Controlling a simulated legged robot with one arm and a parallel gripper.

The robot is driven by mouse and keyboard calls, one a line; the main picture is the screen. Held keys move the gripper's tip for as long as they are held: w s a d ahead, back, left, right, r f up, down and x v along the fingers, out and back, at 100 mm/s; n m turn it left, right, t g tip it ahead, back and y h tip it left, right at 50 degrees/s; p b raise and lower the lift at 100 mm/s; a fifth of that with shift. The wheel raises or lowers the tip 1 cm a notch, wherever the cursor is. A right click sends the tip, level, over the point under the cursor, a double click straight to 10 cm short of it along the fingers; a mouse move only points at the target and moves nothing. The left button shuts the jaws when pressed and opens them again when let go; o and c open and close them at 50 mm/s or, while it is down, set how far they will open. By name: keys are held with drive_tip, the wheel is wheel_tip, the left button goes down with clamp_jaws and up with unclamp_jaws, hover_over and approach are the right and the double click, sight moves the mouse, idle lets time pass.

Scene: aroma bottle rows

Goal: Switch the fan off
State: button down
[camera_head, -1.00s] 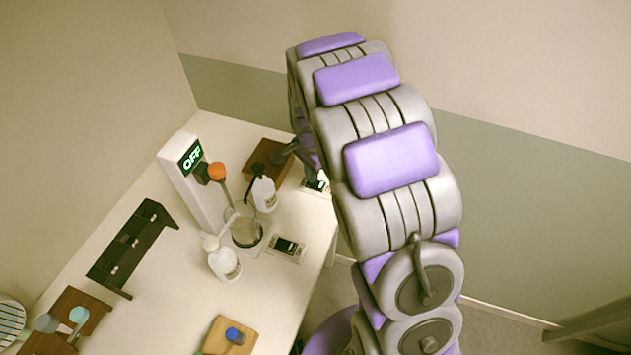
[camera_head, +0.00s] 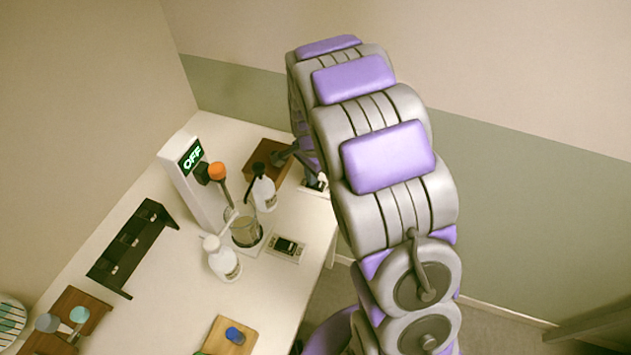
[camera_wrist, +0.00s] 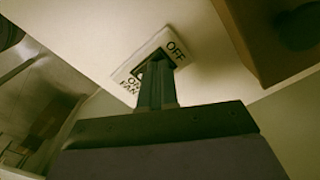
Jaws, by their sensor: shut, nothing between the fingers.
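The fan switch (camera_wrist: 176,50) is a white plate with a dark middle, marked OFF at one end and ON FAN at the other, in the wrist view. It also shows at the table's right edge in the head view (camera_head: 311,189), partly hidden by my arm. My gripper (camera_wrist: 157,68) is shut and empty, its fingertips over the dark middle of the plate. I cannot tell whether they touch it, and they hide the rocker's position. A white post (camera_head: 186,178) in the head view has a lit green OFF display; I cannot tell whether it belongs to the fan.
A brown block (camera_head: 266,157) stands close beside the switch. White bottles (camera_head: 264,195) (camera_head: 223,262), a glass beaker (camera_head: 245,231) and a small device (camera_head: 287,248) stand nearby. A black rack (camera_head: 132,248) is at left.

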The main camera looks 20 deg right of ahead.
drive_tip(key=shift+r+p, duration=1.7)
drive_tip(key=shift+r, duration=1.75)
drive_tip(key=s+r+n, duration=0.4)
drive_tip(key=s, duration=0.7)
drive_tip(key=s+r+n+g, duration=0.1)
drive_tip(key=s+r+n, duration=0.3)
drive_tip(key=s, duration=0.8)
drive_tip(key=s+r+n, duration=0.4)
drive_tip(key=s+n, duration=0.1)
drive_tip(key=s, duration=0.6)
drive_tip(key=shift+s+r+g, duration=0.15)
drive_tip(key=shift+r+g, duration=0.1)
drive_tip(key=shift+g, duration=0.15)
drive_tip(key=shift+a, duration=0.15)
